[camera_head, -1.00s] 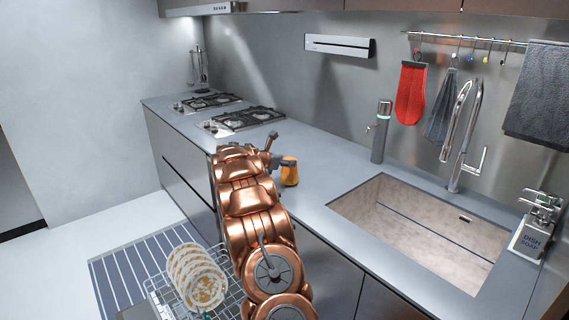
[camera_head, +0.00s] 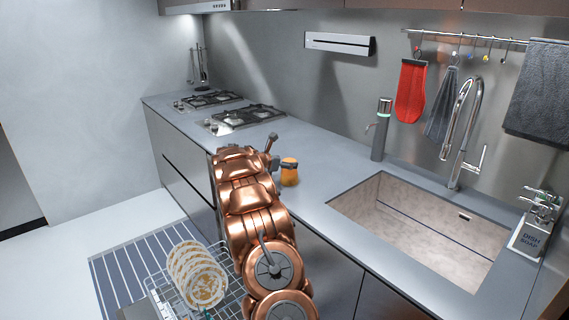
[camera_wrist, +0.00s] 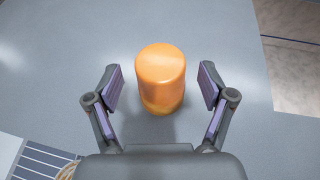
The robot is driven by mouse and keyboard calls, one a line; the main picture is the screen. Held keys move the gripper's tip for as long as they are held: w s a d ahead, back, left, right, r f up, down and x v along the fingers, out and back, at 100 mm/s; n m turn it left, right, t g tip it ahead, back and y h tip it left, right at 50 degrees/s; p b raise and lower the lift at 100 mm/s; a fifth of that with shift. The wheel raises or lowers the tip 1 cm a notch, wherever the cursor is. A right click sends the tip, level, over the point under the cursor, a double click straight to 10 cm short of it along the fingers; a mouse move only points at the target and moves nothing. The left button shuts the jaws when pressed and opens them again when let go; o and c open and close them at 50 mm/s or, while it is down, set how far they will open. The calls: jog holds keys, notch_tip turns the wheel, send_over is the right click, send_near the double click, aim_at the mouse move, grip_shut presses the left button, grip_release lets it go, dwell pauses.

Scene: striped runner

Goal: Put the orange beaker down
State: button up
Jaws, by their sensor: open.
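The orange beaker (camera_head: 289,177) stands on the grey counter (camera_head: 322,167), to the left of the sink in the head view. In the wrist view the beaker (camera_wrist: 160,78) appears upright on the counter, between the spread fingers of my gripper (camera_wrist: 160,88). A gap shows on each side of it, so neither finger touches it. My gripper is open. In the head view my copper arm hides most of the gripper, and one finger (camera_head: 290,163) shows by the beaker's top.
The sink (camera_head: 420,230) is to the right of the beaker, with a tall faucet (camera_head: 460,135) behind it. A grey-green dispenser (camera_head: 381,130) stands at the back. Two gas hobs (camera_head: 240,118) lie farther left. A rack with several plates (camera_head: 197,275) is below, on the left.

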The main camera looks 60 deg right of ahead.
jog(key=shift+r, duration=0.15)
jog(key=b+v, duration=0.2)
jog(key=v, duration=1)
jog(key=shift+b, duration=0.4)
jog(key=shift+a, duration=0.1)
jog(key=s+a+f+m+y, duration=0.2)
jog(key=s+a+m+y, duration=0.2)
jog(key=s+a, duration=0.7)
jog(key=s+a+f+m+y, duration=0.2)
jog(key=s+a+m+y, duration=0.3)
jog(key=s+a, duration=0.7)
jog(key=s+a+f+m+y, duration=0.2)
jog(key=s+a+m, duration=0.6)
jog(key=a, duration=2.4)
jog(key=s+y, duration=0.2)
jog(key=s, duration=0.1)
jog(key=shift+s+g, duration=0.35)
jog(key=shift+g, duration=0.05)
jog(key=shift+d+f, duration=0.1)
